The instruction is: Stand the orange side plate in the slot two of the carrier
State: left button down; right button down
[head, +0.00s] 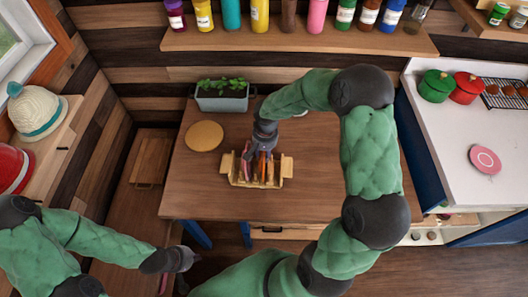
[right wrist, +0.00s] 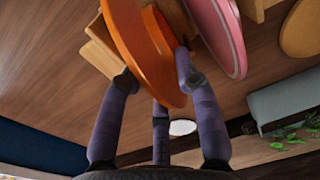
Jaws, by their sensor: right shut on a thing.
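The wooden carrier (head: 278,183) stands on the table, with several slots and a handle block at each end. My right gripper (head: 264,142) is above it, pointing down, and is shut on the orange side plate (head: 262,164). In the right wrist view the orange plate (right wrist: 140,40) is on edge between the fingers (right wrist: 157,82), next to a pink plate (right wrist: 222,35) and wooden carrier parts (right wrist: 103,48). The plate's lower edge is hidden, so I cannot tell which slot it is at or whether it is seated. My left gripper (head: 184,259) is empty, off the table's front left.
A round mat (head: 204,136) and a planter (head: 223,98) are at the table's back left. A shelf of bottles (head: 300,38) is above the back. The right counter (head: 450,125) holds pots and a pink plate (head: 485,159). The table's front left is clear.

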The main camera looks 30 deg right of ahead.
jog(key=c, duration=0.8)
grip_release()
jog(key=r, duration=1.2)
jog(key=shift+s+d, duration=0.1)
jog(key=shift+s, duration=0.15)
jog(key=shift+f, duration=0.1)
